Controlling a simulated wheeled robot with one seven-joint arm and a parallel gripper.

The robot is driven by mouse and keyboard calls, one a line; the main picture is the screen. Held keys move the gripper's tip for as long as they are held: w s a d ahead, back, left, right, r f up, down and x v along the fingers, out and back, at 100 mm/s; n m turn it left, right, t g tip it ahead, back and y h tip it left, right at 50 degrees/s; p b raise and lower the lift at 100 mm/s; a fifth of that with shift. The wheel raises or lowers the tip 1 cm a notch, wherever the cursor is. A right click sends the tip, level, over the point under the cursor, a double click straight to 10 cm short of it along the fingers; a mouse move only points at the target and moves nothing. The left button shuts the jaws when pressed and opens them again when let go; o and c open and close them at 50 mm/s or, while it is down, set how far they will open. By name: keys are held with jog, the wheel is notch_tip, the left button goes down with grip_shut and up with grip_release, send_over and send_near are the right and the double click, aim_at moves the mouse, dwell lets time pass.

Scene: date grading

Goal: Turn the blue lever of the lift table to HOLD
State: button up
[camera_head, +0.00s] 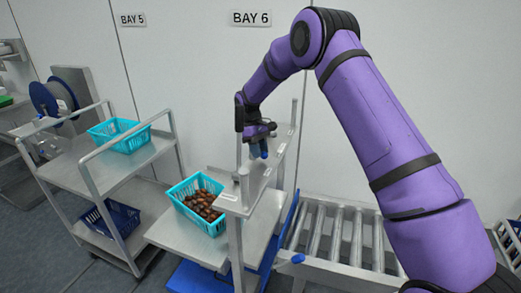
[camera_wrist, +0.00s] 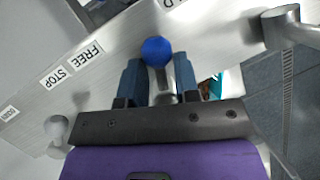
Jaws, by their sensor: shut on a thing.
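The blue lever's round knob (camera_wrist: 157,51) shows between the two dark blue fingers of my gripper (camera_wrist: 160,67) in the wrist view. The fingers are shut on the lever, with its grey stem below the knob. The lever sits at a metal plate (camera_wrist: 120,32) with labels: FREE (camera_wrist: 88,55), STOP (camera_wrist: 54,77) and a cut-off label ending in D (camera_wrist: 172,3) at the top edge. In the head view my gripper (camera_head: 258,149) is at the raised metal ledge of the lift table (camera_head: 190,238); the lever cannot be clearly told from the fingers there.
A turquoise crate (camera_head: 190,213) of dates stands on the lift table, left of my gripper. A cart (camera_head: 95,180) with a turquoise basket (camera_head: 118,141) above and a dark blue one (camera_head: 112,220) below stands left. A roller conveyor (camera_head: 335,240) lies right, partly behind my arm.

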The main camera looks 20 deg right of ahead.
jog(key=m, duration=0.2)
jog(key=a+m+y, duration=0.1)
jog(key=m, duration=0.1)
jog(key=m+y, duration=0.1)
jog(key=m, duration=0.1)
jog(key=shift+s+a+r, duration=0.1)
jog(key=shift+s+a, duration=0.1)
jog(key=shift+s, duration=0.05)
jog(key=shift+a+y, duration=0.1)
jog(key=shift+y, duration=0.2)
jog(key=o, duration=0.9)
jog(key=a+v, duration=0.1)
jog(key=v, duration=0.9)
jog(key=shift+w+d+r, duration=0.2)
jog(key=shift+d+r, duration=0.1)
jog(key=shift+d, duration=0.2)
